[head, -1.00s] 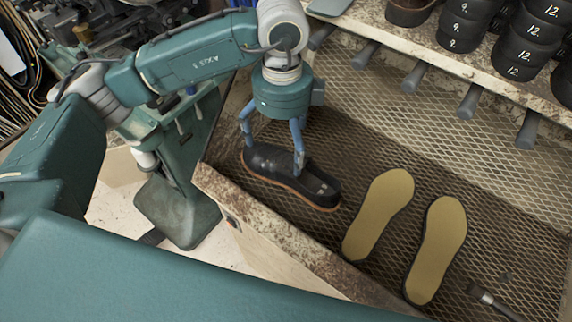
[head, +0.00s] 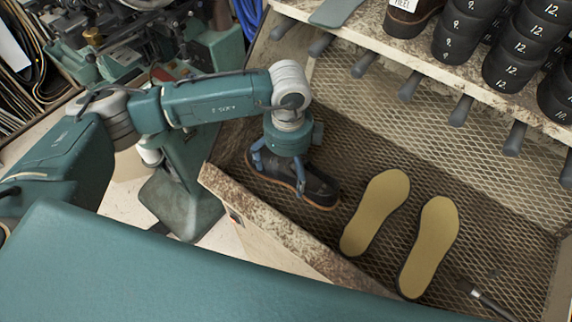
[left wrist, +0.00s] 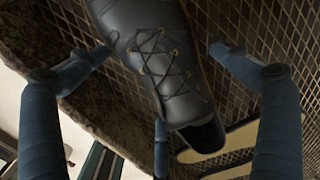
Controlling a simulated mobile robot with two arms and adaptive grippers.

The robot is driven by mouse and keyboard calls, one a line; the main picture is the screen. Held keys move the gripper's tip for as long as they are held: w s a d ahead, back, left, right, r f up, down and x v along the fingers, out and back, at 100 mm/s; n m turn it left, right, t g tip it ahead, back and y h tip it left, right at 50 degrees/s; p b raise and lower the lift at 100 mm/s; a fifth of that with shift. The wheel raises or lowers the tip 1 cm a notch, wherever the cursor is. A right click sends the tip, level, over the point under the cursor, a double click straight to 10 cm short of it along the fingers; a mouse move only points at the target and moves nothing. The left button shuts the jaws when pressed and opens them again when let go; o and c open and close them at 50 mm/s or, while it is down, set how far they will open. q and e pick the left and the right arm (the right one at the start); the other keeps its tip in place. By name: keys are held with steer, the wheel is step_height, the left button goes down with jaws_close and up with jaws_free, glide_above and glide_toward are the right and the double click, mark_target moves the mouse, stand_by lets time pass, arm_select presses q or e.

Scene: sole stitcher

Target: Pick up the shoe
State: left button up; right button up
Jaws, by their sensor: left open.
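The black leather shoe (head: 318,188), with a brown welt and sole edge, lies upright on the mesh bottom of the bench tray. In the left wrist view the shoe (left wrist: 178,85) fills the middle, its laces and eyelets showing, with its dark opening toward the lower part. My left gripper (head: 280,180) is right over the shoe, fingers pointing down around it. In the left wrist view its blue fingers (left wrist: 160,100) are spread, with gaps to the shoe on both sides. Part of the shoe is hidden under the gripper. My right gripper is not in view.
Two tan soles (head: 375,212) lie on the mesh (head: 480,195) right of the shoe, with a brush (head: 490,300) farther right. The tray's worn wooden front edge (head: 255,215) is close to the shoe. A shelf with pegs and black numbered stacks (head: 515,60) is behind.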

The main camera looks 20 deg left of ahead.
arm_select(q)
steer(key=shift+s, duration=0.15)
steer(key=c, duration=1.3)
steer(key=shift+c, duration=0.2)
steer(key=shift+s+d, duration=0.1)
